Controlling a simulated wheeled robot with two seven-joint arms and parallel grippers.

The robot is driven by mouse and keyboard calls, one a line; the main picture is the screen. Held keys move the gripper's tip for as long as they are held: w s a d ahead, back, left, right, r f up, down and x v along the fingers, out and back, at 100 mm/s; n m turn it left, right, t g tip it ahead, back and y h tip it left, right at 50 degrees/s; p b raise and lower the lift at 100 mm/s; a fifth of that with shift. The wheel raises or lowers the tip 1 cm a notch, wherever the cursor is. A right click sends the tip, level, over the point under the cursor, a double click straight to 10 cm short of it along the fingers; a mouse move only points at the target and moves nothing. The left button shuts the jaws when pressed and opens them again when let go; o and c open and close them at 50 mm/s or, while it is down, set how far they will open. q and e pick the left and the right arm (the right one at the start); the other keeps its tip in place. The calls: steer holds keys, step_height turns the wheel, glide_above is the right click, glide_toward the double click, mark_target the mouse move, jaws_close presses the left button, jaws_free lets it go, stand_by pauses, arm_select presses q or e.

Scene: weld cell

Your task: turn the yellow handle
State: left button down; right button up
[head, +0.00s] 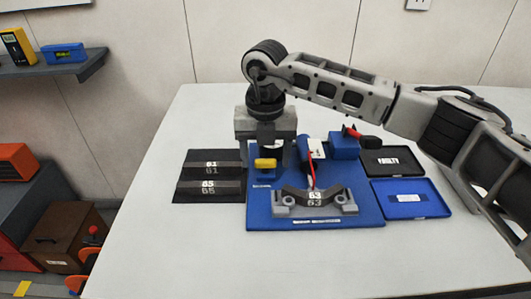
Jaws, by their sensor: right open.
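The yellow handle (265,163) sits on a small blue block at the back left of the blue base plate (330,222). It appears as a short yellow bar lying crosswise. My right gripper (266,152) points down at the handle, with its wide grey body just above and behind it. Its jaws are open, and the handle shows between or just in front of them. I cannot tell whether they touch it. The gripper body hides what lies behind the handle. My left gripper is not in view.
A grey fixture on the plate holds a dark angled part marked 63 (314,197). A red-and-black tool (362,137) rests by a blue block. A black mat (210,198) holds two dark bars. A FAULTY tray (393,162) and a blue tray (410,198) lie right. The front table is clear.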

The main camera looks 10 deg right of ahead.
steer(key=c, duration=1)
